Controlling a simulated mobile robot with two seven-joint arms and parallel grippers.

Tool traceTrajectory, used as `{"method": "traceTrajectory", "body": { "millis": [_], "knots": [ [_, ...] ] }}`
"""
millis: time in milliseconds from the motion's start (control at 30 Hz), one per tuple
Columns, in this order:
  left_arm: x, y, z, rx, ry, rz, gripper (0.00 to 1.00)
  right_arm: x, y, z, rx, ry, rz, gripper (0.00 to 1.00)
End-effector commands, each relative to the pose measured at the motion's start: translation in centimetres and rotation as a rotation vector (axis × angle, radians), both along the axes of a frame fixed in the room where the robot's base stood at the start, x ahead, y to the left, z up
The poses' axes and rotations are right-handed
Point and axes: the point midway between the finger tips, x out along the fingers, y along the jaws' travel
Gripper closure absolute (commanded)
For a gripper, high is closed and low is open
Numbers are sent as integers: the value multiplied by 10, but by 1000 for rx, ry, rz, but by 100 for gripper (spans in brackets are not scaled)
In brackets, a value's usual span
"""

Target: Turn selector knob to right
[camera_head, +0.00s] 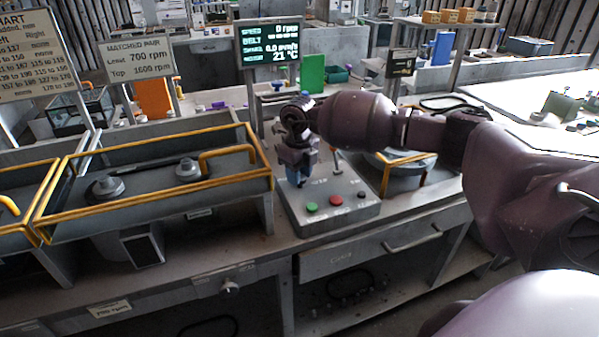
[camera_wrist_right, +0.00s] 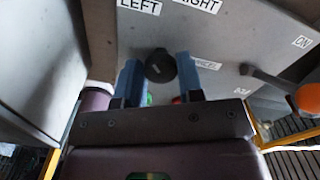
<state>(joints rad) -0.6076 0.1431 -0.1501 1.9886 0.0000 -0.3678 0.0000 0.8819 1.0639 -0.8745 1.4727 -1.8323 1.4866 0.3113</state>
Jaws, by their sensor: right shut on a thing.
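The selector knob (camera_wrist_right: 160,65) is a round black knob on the grey control panel (camera_head: 366,211). In the right wrist view it sits between the two blue fingertips of my right gripper (camera_wrist_right: 159,72), which is shut on it. LEFT (camera_wrist_right: 139,6) and RIGHT (camera_wrist_right: 199,5) labels are printed on the panel beyond the knob. In the head view my right gripper (camera_head: 297,180) points down onto the panel's left part and hides the knob. Which way the knob points cannot be made out. My left gripper is not in view.
A green button (camera_head: 312,207) and a red button (camera_head: 336,200) lie near the gripper on the panel. A lever with an orange ball (camera_wrist_right: 307,98) stands beside an ON label. A screen (camera_head: 268,43) reading 0 rpm stands behind. Yellow-railed trays (camera_head: 150,202) lie left.

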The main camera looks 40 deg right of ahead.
Motion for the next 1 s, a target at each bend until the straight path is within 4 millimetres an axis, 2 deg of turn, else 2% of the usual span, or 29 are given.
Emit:
{"method": "traceTrajectory", "body": {
  "millis": [600, 1000],
  "knots": [
    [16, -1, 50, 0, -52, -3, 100, 0, -2, 4, 0, -2, -534, 89],
    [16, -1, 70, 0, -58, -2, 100, -1, -3, 2, 0, 0, -836, 89]
  ]
}}
